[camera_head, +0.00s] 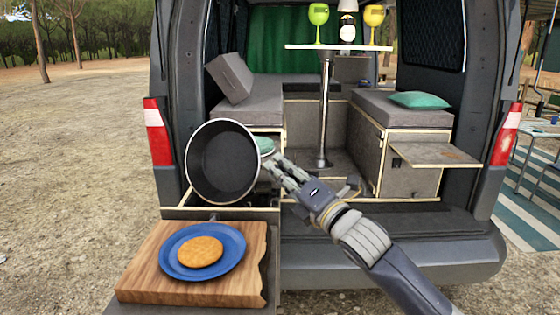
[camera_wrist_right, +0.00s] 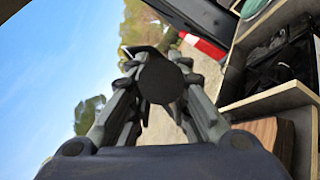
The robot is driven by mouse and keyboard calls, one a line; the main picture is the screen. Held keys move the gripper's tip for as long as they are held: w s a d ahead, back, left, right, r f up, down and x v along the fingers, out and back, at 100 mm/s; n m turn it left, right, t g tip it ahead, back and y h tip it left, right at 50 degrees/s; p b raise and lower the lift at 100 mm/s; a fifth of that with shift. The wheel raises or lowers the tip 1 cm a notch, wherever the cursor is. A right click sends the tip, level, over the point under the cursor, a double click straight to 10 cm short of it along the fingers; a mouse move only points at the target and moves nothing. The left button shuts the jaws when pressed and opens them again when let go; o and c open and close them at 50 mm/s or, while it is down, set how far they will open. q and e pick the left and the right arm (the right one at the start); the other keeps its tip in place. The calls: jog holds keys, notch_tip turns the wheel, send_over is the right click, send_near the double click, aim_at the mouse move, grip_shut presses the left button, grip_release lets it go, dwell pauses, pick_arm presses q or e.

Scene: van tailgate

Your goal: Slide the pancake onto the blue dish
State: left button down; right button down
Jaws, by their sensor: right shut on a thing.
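The pancake (camera_head: 201,252) is golden brown and round. It lies flat on the blue dish (camera_head: 238,255), a little off its centre, with blue rim visible all around. The dish rests on a wooden board (camera_head: 140,285) at the lower left. My right gripper (camera_head: 272,160) is shut on the handle of a dark pan (camera_head: 222,162). The pan is tipped on its side above and behind the dish, its opening facing me, and looks empty. In the right wrist view the fingers close around a dark rounded part (camera_wrist_right: 160,80), seemingly the handle. My left gripper is out of view.
Behind the pan is the open van with grey benches, a green cushion (camera_head: 419,100) and a small table (camera_head: 338,47) bearing cups and a bottle. The bumper (camera_head: 390,262) lies right of the board. A drawer or box edge (camera_head: 240,212) sits below the pan.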

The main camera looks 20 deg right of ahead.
jog(key=m+p, duration=0.2)
jog(key=g+h+p, duration=0.1)
jog(key=shift+w+d+m, duration=0.25)
jog(key=shift+w+m, duration=0.05)
jog(key=shift+m, duration=0.1)
jog(key=m+g+p, duration=0.1)
jog(key=p, duration=0.2)
jog(key=w+f+m+g+p, duration=0.1)
jog(key=m+p, duration=0.1)
jog(key=shift+w+d+f+m+g+h+p, duration=0.1)
jog(key=shift+d+f+m+g+h+p, duration=0.05)
jog(key=shift+d+m+g+h+p, duration=0.2)
jog(key=shift+w+d+f+m+g+p, duration=0.35)
jog(key=shift+m+g+p, duration=0.3)
jog(key=shift+p, duration=0.6)
jog(key=shift+w+f+m+g+p, duration=0.1)
jog(key=shift+f+m+g+p, duration=0.45)
jog(key=shift+p, duration=0.75)
jog(key=shift+w+d+f+m+g+p, duration=0.25)
jog(key=shift+m+g+p, duration=0.4)
jog(key=shift+p, duration=0.6)
